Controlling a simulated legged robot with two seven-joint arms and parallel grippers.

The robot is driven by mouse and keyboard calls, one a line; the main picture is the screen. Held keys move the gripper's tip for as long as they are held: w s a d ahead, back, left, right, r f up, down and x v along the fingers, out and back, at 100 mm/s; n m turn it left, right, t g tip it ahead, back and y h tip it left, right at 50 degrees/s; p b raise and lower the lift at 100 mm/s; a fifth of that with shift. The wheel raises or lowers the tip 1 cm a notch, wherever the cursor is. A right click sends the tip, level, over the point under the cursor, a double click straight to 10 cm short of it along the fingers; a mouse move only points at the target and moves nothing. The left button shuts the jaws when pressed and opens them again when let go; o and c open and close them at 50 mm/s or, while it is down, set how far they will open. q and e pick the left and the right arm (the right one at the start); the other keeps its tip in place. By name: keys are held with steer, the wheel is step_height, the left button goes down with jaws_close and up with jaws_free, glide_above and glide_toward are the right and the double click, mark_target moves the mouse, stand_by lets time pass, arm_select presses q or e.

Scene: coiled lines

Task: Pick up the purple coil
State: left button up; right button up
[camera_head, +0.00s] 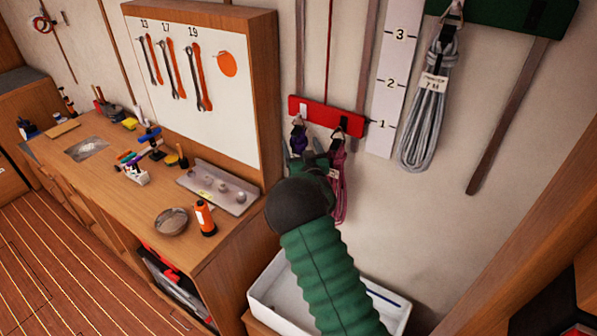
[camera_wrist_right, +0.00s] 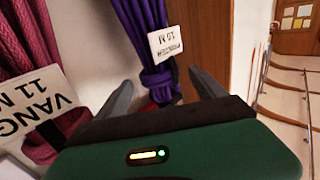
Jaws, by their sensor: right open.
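The purple coil (camera_wrist_right: 140,35) hangs in the right wrist view with a white tag (camera_wrist_right: 166,43) marked 15 M. Its knotted end lies between the two fingers of my right gripper (camera_wrist_right: 160,80), which is open. I cannot tell whether a finger touches it. In the head view only a bit of the purple coil (camera_head: 298,140) shows, below the red rack (camera_head: 326,115). My right gripper (camera_head: 310,160) and arm hide the rest of it. My left gripper is not in view.
A magenta coil (camera_head: 339,190) tagged VANG 11 M hangs close beside the purple one; it also shows in the wrist view (camera_wrist_right: 25,45). A grey coil (camera_head: 428,105) hangs further right. A white tray (camera_head: 385,305) stands below. The workbench (camera_head: 120,205) is at left.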

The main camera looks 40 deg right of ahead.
steer(key=x, duration=0.3)
steer(key=shift+w+f, duration=0.2)
steer(key=shift+s+r, duration=0.1)
steer(key=shift+s, duration=0.05)
steer(key=c, duration=0.5)
jaws_close()
steer(key=shift+r, duration=0.1)
